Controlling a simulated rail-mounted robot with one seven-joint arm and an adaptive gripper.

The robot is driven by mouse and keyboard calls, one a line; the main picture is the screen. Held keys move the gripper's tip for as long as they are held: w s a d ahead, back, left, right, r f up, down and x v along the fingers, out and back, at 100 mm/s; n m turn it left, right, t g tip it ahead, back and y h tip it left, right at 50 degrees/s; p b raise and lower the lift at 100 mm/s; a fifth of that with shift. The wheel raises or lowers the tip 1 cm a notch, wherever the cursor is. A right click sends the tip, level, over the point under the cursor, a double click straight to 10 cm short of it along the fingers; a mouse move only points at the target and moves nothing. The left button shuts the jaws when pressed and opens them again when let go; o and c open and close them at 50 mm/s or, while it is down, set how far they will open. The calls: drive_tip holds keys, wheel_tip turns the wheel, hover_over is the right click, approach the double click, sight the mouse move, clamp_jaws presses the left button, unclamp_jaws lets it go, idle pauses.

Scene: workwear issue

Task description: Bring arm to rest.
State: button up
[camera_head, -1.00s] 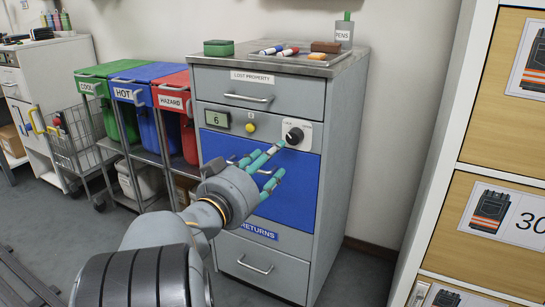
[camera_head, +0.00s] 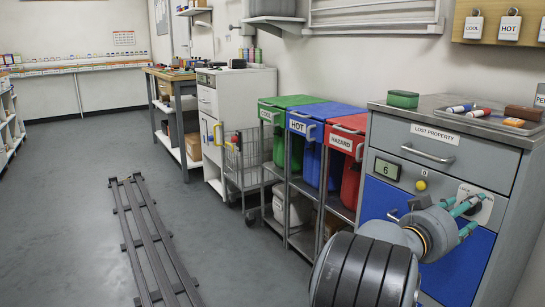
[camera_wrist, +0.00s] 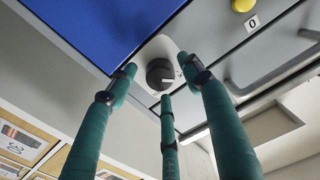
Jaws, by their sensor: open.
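My gripper (camera_head: 470,214) has teal fingers spread open and empty in front of the grey lost property cabinet (camera_head: 450,185). Its fingers reach up toward the black rotary dial (camera_wrist: 159,74) on a pale plate. In the wrist view the fingertips surround the dial in the picture; whether any touches it I cannot tell. In the head view the fingers partly hide the dial. My arm comes in from the bottom right and is stretched out toward the cabinet front.
A display reading 6 (camera_head: 387,169) and a yellow button (camera_head: 421,185) sit left of the dial. Green (camera_head: 290,102), blue (camera_head: 327,110) and red (camera_head: 352,124) lidded bins stand left of the cabinet. A wire trolley (camera_head: 245,160) is beyond them. Floor rails (camera_head: 150,240) run through open floor.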

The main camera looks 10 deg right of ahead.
drive_tip(key=shift+w+d, duration=0.25)
drive_tip(key=shift+d, duration=0.2)
drive_tip(key=shift+a, duration=0.1)
drive_tip(key=v, duration=1.2)
drive_tip(key=w+d+m+b, duration=0.3)
drive_tip(key=d+m, duration=0.6)
drive_tip(key=m, duration=0.9)
drive_tip(key=shift+w+d, duration=0.35)
drive_tip(key=shift+w, duration=0.4)
